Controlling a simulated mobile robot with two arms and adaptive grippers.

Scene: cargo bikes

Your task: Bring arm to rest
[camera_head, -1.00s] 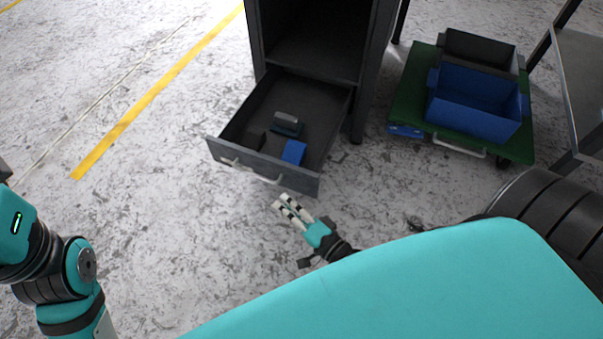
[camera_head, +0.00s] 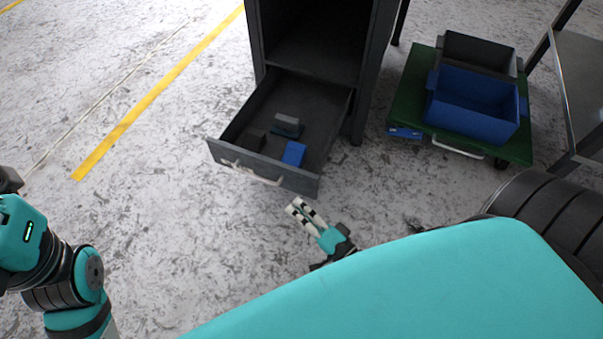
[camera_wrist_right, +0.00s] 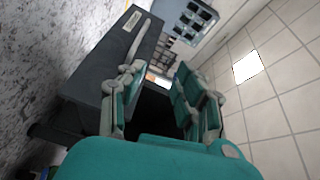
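My right gripper (camera_head: 299,207) is in front of the pulled-out drawer of the dark cabinet, apart from it. Its pale fingers stand apart with nothing between them, and its arm is mostly hidden behind my teal body. In the right wrist view the two fingers (camera_wrist_right: 158,88) are also spread, with the drawer front (camera_wrist_right: 115,55) behind them. My left arm (camera_head: 60,270) shows at the left edge of the head view, and its gripper is out of the picture.
The open drawer (camera_head: 230,163) holds a blue box (camera_head: 293,153), a grey-blue block (camera_head: 287,126) and a dark block (camera_head: 252,140). A green cart (camera_head: 410,95) with a blue bin (camera_head: 468,120) and a grey bin (camera_head: 485,50) stands right. The floor left of the drawer is clear.

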